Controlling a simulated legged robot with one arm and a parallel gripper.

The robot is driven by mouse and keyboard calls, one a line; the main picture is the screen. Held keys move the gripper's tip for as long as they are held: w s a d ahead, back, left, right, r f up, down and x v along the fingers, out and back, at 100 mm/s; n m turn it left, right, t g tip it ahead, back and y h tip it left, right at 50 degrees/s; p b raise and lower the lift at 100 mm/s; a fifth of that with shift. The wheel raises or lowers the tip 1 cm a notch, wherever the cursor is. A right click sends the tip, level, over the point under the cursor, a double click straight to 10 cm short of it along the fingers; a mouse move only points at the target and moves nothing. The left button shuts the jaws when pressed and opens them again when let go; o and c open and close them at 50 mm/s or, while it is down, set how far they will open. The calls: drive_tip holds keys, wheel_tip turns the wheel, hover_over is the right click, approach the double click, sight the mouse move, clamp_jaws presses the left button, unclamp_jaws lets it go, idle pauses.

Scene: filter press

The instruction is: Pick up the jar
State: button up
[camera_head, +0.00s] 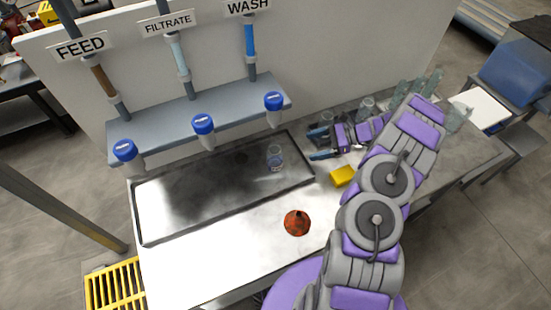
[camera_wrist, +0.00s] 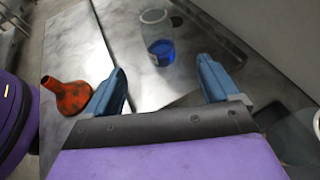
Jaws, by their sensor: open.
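A clear jar (camera_head: 275,157) stands upright in the shallow metal tray (camera_head: 190,205), near its right end. In the wrist view the jar (camera_wrist: 157,38) has blue in its lower part and sits ahead of the gap between my fingers. My gripper (camera_head: 319,143) is to the right of the jar, fingers apart and pointing toward it. Both blue fingers of my gripper (camera_wrist: 161,66) are visible in the wrist view, with nothing between them. The jar is apart from the fingers.
A yellow sponge-like block (camera_head: 343,176) lies below my gripper. A red-orange funnel (camera_head: 297,223) stands on the bench at the front. Several clear glass vessels (camera_head: 400,92) stand at the back right. A shelf (camera_head: 200,115) with blue-capped taps overhangs the tray's back.

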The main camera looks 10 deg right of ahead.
drive_tip(key=x, duration=0.5)
drive_tip(key=b+x, duration=0.1)
drive_tip(key=x, duration=0.4)
drive_tip(key=shift+s+a+r, duration=0.1)
drive_tip(key=shift+s+a, duration=0.05)
drive_tip(key=shift+a, duration=0.55)
drive_tip(key=shift+f, duration=0.4)
drive_tip(key=b+x, duration=0.1)
drive_tip(key=x, duration=0.3)
drive_tip(key=shift+d+f, duration=0.15)
drive_tip(key=shift+a, duration=0.5)
drive_tip(key=shift+d, duration=0.65)
drive_tip(key=c, duration=0.6)
drive_tip(key=shift+c, duration=0.8)
drive_tip(key=shift+a, duration=0.45)
drive_tip(key=c, duration=0.4)
drive_tip(key=shift+c, duration=0.2)
